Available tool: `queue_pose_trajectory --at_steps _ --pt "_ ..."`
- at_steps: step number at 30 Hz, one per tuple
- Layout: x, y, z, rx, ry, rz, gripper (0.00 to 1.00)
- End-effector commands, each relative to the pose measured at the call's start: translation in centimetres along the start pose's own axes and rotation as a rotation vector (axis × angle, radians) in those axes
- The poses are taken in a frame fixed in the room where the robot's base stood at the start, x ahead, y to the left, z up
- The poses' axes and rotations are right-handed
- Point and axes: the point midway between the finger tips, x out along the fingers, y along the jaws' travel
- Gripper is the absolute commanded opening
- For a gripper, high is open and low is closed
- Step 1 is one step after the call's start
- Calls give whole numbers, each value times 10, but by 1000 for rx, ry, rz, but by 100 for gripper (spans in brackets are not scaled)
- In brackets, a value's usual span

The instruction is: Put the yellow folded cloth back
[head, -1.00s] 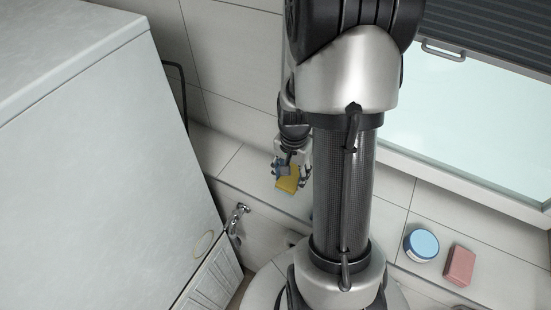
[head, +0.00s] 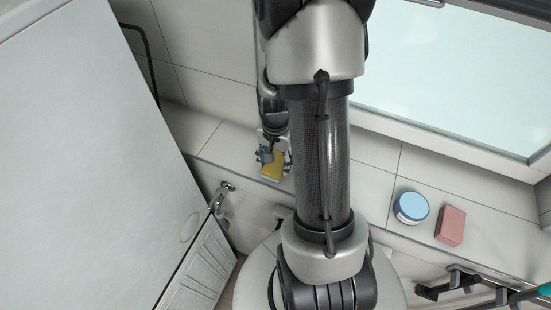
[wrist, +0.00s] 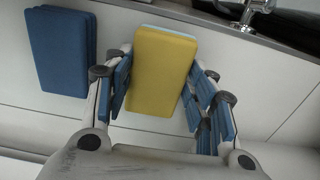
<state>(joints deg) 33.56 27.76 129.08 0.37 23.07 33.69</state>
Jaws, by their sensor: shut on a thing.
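The yellow folded cloth (wrist: 162,72) is between the blue-padded fingers of my gripper (wrist: 158,92) in the wrist view. My gripper is shut on it. A thin light-blue edge shows along the cloth's far side; I cannot tell what it belongs to. In the head view the yellow cloth (head: 272,173) shows at the end of my gripper (head: 273,158), over the tiled ledge. I cannot tell whether its underside touches the ledge. My arm hides part of the ledge to the right.
A blue folded cloth (wrist: 60,50) lies left of the yellow one in the wrist view. A metal tap (head: 221,195) is below the ledge. A blue-lidded tub (head: 411,207) and a pink block (head: 450,224) sit on the right. A large white appliance (head: 85,150) fills the left.

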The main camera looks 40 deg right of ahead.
Motion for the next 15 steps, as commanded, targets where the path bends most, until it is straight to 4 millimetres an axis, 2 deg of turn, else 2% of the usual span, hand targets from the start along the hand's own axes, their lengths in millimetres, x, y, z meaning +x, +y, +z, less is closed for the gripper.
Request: queue_pose_trajectory --at_steps 15 --pt "4 0 0 0 0 0 32"
